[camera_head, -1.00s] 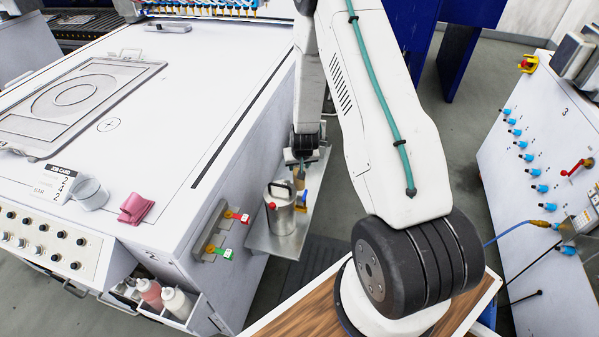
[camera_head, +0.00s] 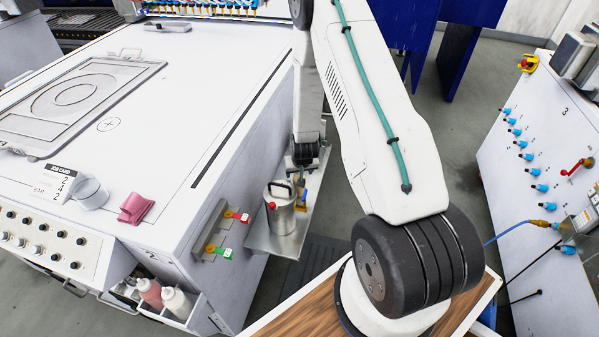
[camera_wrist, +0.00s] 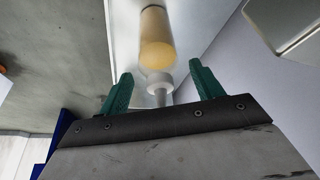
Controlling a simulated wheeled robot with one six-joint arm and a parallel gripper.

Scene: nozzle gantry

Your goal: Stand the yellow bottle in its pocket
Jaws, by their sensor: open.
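The yellow bottle (camera_wrist: 157,42) shows in the wrist view, with a pale collar and a narrow nozzle pointing toward my gripper. My gripper (camera_wrist: 160,72) is open, its green fingers on either side of the nozzle with gaps beside it. In the head view my gripper (camera_head: 302,164) is low over the metal side shelf (camera_head: 268,242), behind a can; the bottle is mostly hidden there. A white holder (camera_head: 203,309) on the near side of the machine carries a pinkish bottle (camera_head: 150,291) and a white bottle (camera_head: 176,301).
Red and green tagged valves (camera_head: 222,250) jut out left of the shelf. A pink cloth (camera_head: 136,208) and job card (camera_head: 62,184) are on the white machine top.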

